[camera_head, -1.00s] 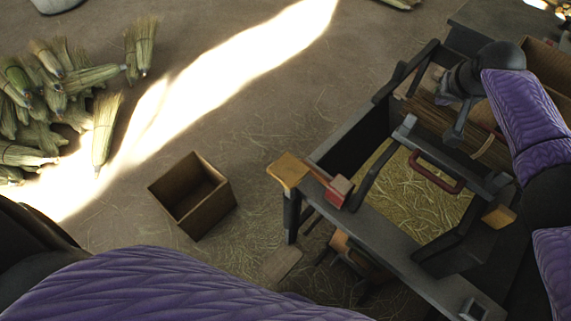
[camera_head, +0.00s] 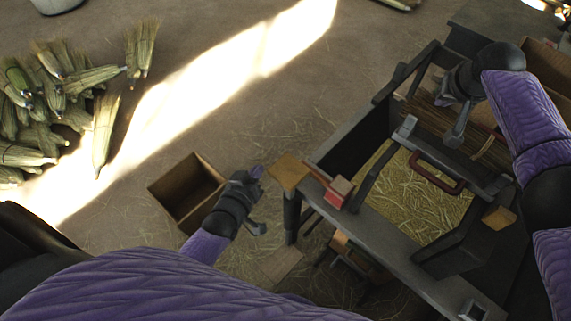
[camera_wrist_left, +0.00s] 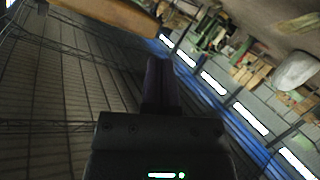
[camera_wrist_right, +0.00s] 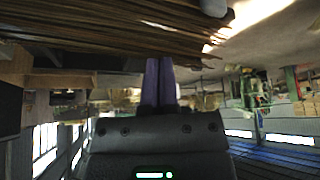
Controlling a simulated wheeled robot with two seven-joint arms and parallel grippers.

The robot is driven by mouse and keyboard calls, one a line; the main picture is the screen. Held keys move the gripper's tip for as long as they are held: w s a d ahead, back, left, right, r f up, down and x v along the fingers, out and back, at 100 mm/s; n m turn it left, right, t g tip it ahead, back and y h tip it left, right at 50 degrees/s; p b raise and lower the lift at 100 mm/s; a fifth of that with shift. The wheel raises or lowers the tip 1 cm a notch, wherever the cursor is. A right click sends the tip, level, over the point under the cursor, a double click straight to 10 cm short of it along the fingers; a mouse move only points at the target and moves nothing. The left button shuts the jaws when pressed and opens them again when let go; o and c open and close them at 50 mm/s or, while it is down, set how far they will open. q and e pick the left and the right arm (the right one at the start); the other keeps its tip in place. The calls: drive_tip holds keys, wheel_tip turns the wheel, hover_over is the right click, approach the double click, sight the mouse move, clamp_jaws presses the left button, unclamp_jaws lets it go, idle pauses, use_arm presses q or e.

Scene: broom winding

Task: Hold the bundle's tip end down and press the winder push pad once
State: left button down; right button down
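The bundle (camera_head: 450,130) of brown stalks lies across the winder bench, with a pale band around it. Its stalks also fill the top of the right wrist view (camera_wrist_right: 110,30). My right gripper (camera_head: 440,98) is at the bundle's left part with its fingers together; contact is unclear. A flat orange-tan wooden pad (camera_head: 288,172), apparently the push pad, sticks out at the bench's left corner beside a red block (camera_head: 335,194). My left gripper (camera_head: 258,171), fingers together and empty, is just left of the pad. A wooden edge shows above its fingers in the left wrist view (camera_wrist_left: 115,15).
An open wooden box (camera_head: 190,192) stands on the floor beside my left gripper. The bench has a straw-filled opening (camera_head: 415,200) and a dark red handle (camera_head: 437,172). Several brooms (camera_head: 60,100) lie at the far left.

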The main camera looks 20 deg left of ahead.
sight(296, 163)
use_arm(q)
drive_tip(key=w+r+m, duration=0.1)
drive_tip(key=w+d+r+m+g+h, duration=0.1)
drive_tip(key=w+r+m, duration=0.1)
drive_tip(key=w, duration=0.1)
drive_tip(key=shift+d+g+h, duration=0.3)
drive_tip(key=shift+d+g, duration=0.1)
drive_tip(key=d+r+m+g, duration=0.1)
drive_tip(key=d+m+g+h, duration=0.1)
drive_tip(key=m, duration=0.1)
drive_tip(key=d+r+m+g, duration=0.1)
drive_tip(key=m, duration=0.1)
drive_tip(key=shift+w+d+r+g+h, duration=0.15)
drive_tip(key=shift+d+r+g+h, duration=0.15)
drive_tip(key=shift+d+h, duration=0.1)
drive_tip(key=shift+d+m, duration=0.15)
drive_tip(key=shift+m, duration=0.45)
drive_tip(key=shift+s+f, duration=0.2)
drive_tip(key=shift+f, duration=2)
wheel_tip(296, 163, up, 12)
drive_tip(key=shift+f, duration=0.25)
